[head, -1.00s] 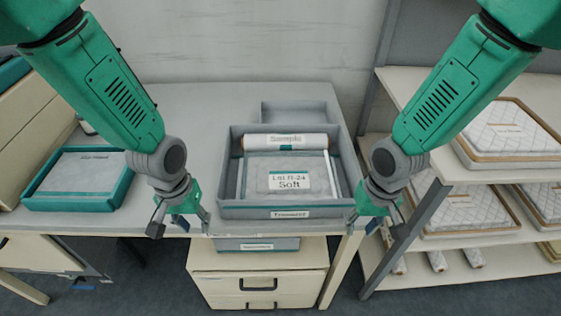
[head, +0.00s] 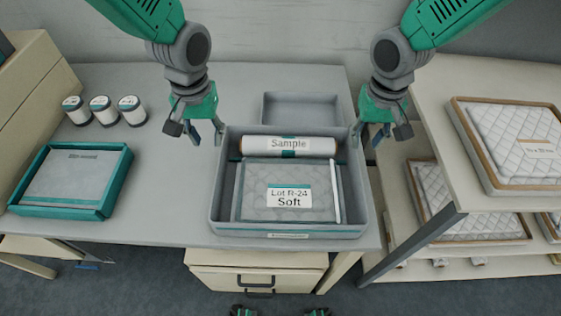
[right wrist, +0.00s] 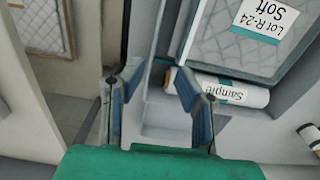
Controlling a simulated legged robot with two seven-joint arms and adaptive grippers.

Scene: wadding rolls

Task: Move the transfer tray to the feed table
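The grey transfer tray (head: 217,205) sits on a grey table (head: 160,190). It holds a white roll marked Sample (head: 262,145) at the back and a quilted grey pad labelled Lot R-24 Soft (head: 258,174). My left gripper (head: 206,138) is beside the tray's back left corner, fingers apart and empty. My right gripper (head: 370,138) is at the back right corner. In the right wrist view its two fingers (right wrist: 157,112) are spread, with the tray's side edge appearing between them; contact is not clear. No readable label identifies the feed table.
A smaller grey tray (head: 300,108) lies behind. A teal tray (head: 110,192) and three white-labelled spools (head: 103,111) stand at left. A shelf (head: 435,128) with quilted pads (head: 513,140) is close to the right. The table between teal and grey trays is clear.

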